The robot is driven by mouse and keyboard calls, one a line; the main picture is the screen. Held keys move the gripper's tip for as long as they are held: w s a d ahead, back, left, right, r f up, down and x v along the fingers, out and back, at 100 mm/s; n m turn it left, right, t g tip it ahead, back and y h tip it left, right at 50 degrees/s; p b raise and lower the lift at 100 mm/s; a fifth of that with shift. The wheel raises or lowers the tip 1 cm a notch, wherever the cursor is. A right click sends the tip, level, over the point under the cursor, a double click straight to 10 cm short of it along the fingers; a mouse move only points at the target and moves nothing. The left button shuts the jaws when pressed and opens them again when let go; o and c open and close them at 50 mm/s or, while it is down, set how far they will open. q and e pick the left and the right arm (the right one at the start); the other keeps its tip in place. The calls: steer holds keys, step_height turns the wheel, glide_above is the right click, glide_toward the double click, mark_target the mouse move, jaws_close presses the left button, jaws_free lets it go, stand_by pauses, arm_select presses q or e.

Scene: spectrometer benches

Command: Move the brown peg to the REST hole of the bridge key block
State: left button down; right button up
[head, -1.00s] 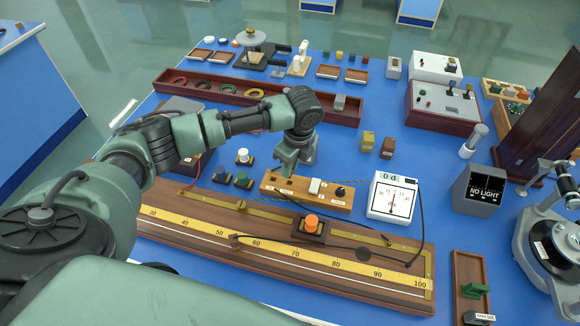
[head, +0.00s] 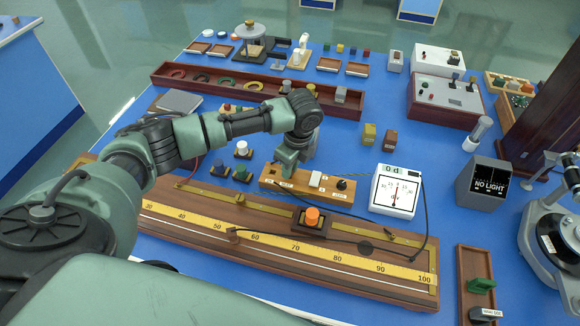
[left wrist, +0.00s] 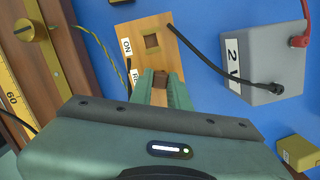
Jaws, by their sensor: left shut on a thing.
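The bridge key block (head: 329,196) is a light wooden block with a pale key and a black knob, lying behind the long ruler board. In the left wrist view, the block (left wrist: 178,24) shows a square hole beside an "ON" label and a partly hidden label starting "RE". My left gripper (head: 287,172) is over the block's left part. In the wrist view, its fingers (left wrist: 160,80) are shut on the brown peg (left wrist: 161,78), beside the "RE" label. The fingers hide the REST hole, so I cannot tell whether the peg is in it. My right gripper is not in view.
A grey "2 V" box (left wrist: 268,62) with a black lead stands close beside the block. The ruler board (head: 270,243) with an orange knob (head: 312,215) lies in front. A white meter (head: 395,191) stands to the right. Black leads cross the board.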

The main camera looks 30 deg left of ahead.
arm_select(q)
steer(key=c, duration=1.3)
jaws_free()
steer(key=shift+o, duration=0.2)
step_height(320, 180, up, 8)
steer(key=d+b, duration=0.1)
steer(key=shift+d+f, duration=0.1)
